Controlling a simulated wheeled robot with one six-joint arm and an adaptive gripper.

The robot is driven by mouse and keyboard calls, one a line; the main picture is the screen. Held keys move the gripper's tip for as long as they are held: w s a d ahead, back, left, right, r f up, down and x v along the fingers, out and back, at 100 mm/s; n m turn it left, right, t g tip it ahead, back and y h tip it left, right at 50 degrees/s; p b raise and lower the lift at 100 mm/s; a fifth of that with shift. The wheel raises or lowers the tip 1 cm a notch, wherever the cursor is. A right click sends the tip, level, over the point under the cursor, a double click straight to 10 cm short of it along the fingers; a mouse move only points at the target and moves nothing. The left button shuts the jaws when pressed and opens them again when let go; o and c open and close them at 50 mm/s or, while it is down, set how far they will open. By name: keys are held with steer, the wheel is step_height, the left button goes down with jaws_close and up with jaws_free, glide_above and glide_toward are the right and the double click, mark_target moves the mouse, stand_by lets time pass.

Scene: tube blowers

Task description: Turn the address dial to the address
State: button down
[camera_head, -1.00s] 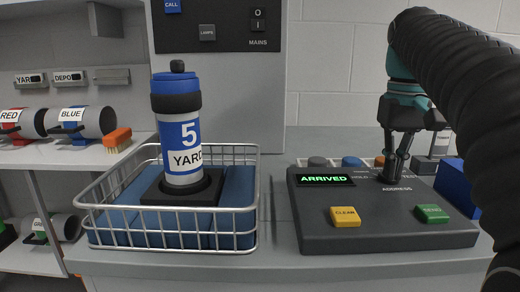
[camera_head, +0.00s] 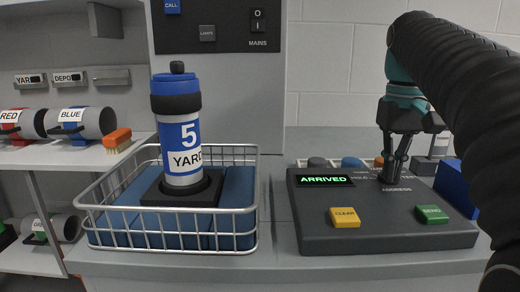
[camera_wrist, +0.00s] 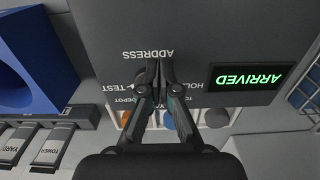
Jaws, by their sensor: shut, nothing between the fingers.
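My gripper (camera_head: 391,181) is over the back right of the dark console (camera_head: 385,235), fingers pointing down at the ADDRESS label (camera_head: 398,190). In the wrist view my gripper (camera_wrist: 160,66) has its fingertips together beside the same label (camera_wrist: 147,54), with nothing visible between them. The address dial cannot be made out; the fingers cover that spot, and I cannot tell whether they touch it. The console's display (camera_head: 324,180) reads ARRIVED in green. A blue and grey canister (camera_head: 180,130) marked 5 and YARD stands upright in a black holder in the wire basket (camera_head: 170,238).
The console has a yellow CLEAR button (camera_head: 345,217) and a green SEND button (camera_head: 432,214). A blue block (camera_head: 457,187) stands close at its right. A rack with RED and BLUE canisters (camera_head: 83,122) is at the left. Counter between basket and console is clear.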

steer(key=shift+w+d+p, duration=0.15)
steer(key=shift+w+p, duration=0.15)
steer(key=shift+w, duration=0.05)
stand_by(0.7)
steer(key=shift+s+d+p, duration=0.1)
steer(key=shift+d+p, duration=0.45)
steer(key=shift+p, duration=0.5)
steer(key=shift+d, duration=0.3)
steer(key=shift+d, duration=0.15)
steer(key=shift+s, duration=0.1)
stand_by(0.4)
steer(key=shift+s+d, duration=0.15)
steer(key=shift+s, duration=0.05)
steer(key=shift+r, duration=3)
